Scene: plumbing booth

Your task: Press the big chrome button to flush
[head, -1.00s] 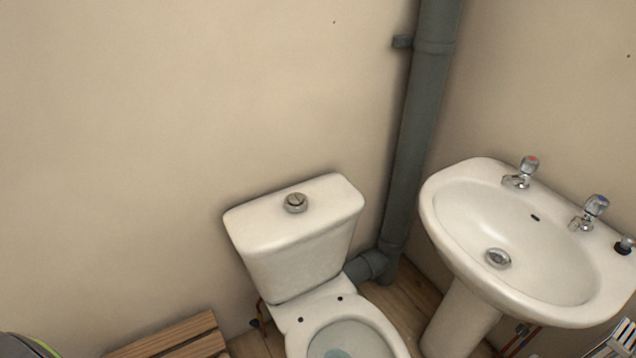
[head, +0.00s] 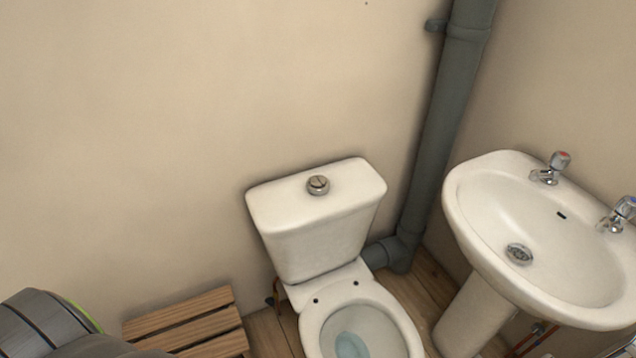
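The chrome flush button (head: 318,185) sits on top of the white cistern lid (head: 345,178), near its middle. It is round, with a line splitting its top into parts. The cistern (head: 322,240) stands against the beige wall behind the toilet bowl (head: 352,338), whose inside shows bluish water. Neither gripper is in view. Nothing touches the button. A grey rounded part with a green edge at the bottom left seems to be part of my arm.
A slatted wooden bench (head: 190,322) stands left of the toilet. A white pedestal sink (head: 530,235) with two chrome taps is on the right. A grey vertical pipe (head: 440,130) runs up the corner between toilet and sink. The space above the cistern is clear.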

